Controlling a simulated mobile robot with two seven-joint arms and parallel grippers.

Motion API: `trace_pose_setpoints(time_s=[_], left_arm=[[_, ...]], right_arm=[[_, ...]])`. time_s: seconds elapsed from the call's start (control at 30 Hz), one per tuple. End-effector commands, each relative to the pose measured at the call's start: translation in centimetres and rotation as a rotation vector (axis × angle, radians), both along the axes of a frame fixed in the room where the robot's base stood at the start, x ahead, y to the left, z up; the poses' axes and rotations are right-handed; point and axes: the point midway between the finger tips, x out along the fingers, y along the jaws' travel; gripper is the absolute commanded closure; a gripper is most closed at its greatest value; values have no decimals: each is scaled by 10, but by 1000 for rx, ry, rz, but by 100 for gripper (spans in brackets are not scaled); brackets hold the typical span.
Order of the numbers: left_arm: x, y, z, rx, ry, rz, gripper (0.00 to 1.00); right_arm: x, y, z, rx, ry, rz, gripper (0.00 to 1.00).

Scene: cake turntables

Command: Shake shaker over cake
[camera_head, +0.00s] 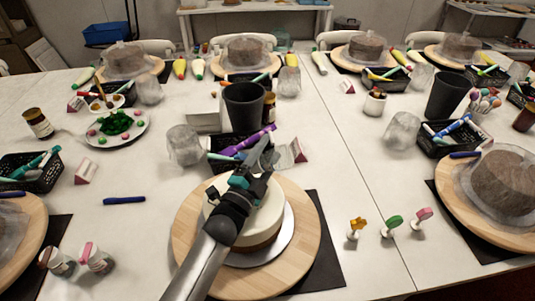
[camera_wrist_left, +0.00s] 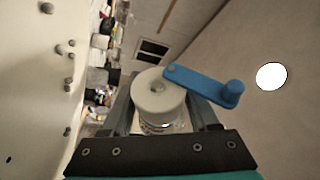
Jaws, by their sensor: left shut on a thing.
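A white-iced round cake (camera_head: 269,221) sits on a silver board on a round wooden turntable (camera_head: 187,231) in the front middle of the head view. My left gripper (camera_head: 264,160) is above the cake's far part and hides some of its top. In the left wrist view, the gripper (camera_wrist_left: 161,112) is shut on a shaker (camera_wrist_left: 157,98) with a white round top and a blue arm with a knob. The shaker is hard to make out in the head view. My right gripper is not in view.
Two small shakers (camera_head: 94,258) stand at the front left. Stamp-like tools (camera_head: 392,224) stand right of the turntable. A black basket (camera_head: 219,159), a dark cup (camera_head: 243,104) and a clear cup (camera_head: 184,146) stand behind the cake. A blue pen (camera_head: 124,200) lies at left.

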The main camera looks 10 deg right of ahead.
Motion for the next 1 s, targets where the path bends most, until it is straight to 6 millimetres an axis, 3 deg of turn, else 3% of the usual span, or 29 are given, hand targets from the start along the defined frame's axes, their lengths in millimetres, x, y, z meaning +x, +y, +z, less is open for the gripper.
trace_pose_setpoints(time_s=[0.2,0.33,1.0], left_arm=[[-2,-8,6,-3,-3,-2,100],[0,1,0,0,-2,0,100],[-1,-5,8,-85,17,0,100]], right_arm=[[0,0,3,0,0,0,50],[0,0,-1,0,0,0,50],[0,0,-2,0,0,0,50]])
